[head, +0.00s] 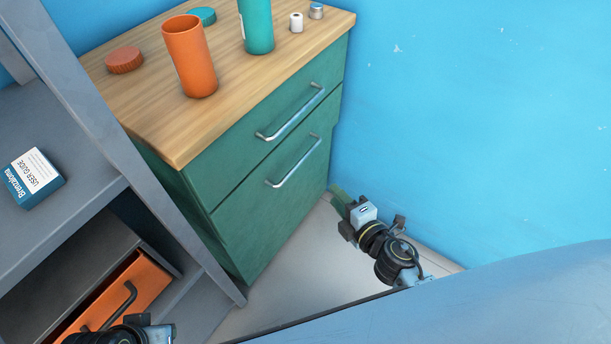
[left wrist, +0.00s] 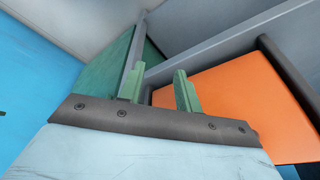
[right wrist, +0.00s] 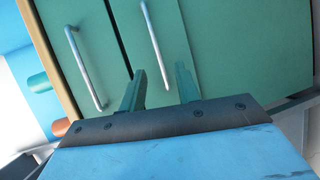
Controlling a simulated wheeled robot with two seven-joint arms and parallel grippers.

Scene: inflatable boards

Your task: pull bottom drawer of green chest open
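The green chest (head: 225,225) stands against the blue wall with two drawers, both closed. The bottom drawer (head: 262,208) carries a silver bar handle (head: 294,162). My right gripper (head: 338,194) is in front of the chest's right side, below and right of that handle and apart from it. In the right wrist view its two green fingers are spread, with the bottom drawer's handle (right wrist: 156,45) lined up with the gap, beyond the fingertips. My left gripper shows in the left wrist view (left wrist: 158,86), open and empty near an orange drawer. Its fingers are hidden in the head view.
The top drawer's handle (head: 290,113) is just above. A grey shelf (head: 62,195) with a blue box (head: 33,180) and a partly open orange drawer (head: 120,298) is left. Floor before the chest is clear.

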